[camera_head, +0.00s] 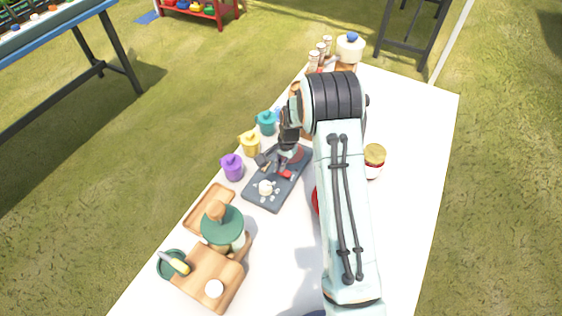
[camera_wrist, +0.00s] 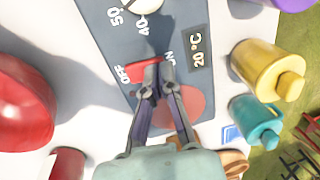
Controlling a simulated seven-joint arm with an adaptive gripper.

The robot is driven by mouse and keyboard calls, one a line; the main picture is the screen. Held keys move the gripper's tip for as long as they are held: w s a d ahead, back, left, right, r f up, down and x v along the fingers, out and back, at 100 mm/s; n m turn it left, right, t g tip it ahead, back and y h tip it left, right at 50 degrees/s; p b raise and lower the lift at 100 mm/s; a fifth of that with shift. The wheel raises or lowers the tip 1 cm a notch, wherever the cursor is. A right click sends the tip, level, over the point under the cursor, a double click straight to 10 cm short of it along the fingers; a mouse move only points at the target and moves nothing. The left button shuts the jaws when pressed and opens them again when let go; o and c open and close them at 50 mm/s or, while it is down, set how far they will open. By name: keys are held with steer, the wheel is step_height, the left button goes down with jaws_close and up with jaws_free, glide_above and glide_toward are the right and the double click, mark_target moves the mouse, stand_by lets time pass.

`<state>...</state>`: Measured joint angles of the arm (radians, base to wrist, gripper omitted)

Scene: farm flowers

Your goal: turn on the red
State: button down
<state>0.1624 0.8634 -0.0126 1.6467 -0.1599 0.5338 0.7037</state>
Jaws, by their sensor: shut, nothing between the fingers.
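A dark grey flat device (camera_head: 262,200) lies on the white table, with a white knob (camera_head: 265,187) on it. A small red switch (camera_head: 286,174) is on the device. In the wrist view the red switch (camera_wrist: 143,73) sits between the printed words OFF and ON, near a temperature display (camera_wrist: 195,50). My gripper (camera_wrist: 158,82) is shut and empty, its fingertips right at the switch's edge; whether they touch it I cannot tell. The fingers partly hide a dull red disc (camera_wrist: 195,100) on the device. In the head view my gripper (camera_head: 284,168) is over the device.
Purple (camera_head: 232,167), yellow (camera_head: 250,144) and teal (camera_head: 266,123) pots line the device's left side. A jar (camera_head: 374,160) stands right of my arm. The table's right side is clear.

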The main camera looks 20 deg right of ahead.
steer(key=shift+w+a+f+h, duration=0.1)
steer(key=shift+f+h, duration=0.15)
steer(key=shift+h, duration=0.05)
steer(key=shift+g, duration=0.3)
steer(key=shift+s+d+r, duration=0.25)
steer(key=shift+s+d, duration=0.35)
steer(key=shift+r, duration=0.1)
step_height(320, 180, up, 14)
steer(key=w+a, duration=0.1)
steer(key=shift+w+a, duration=0.25)
steer(key=shift+w, duration=0.05)
steer(key=shift+a, duration=0.1)
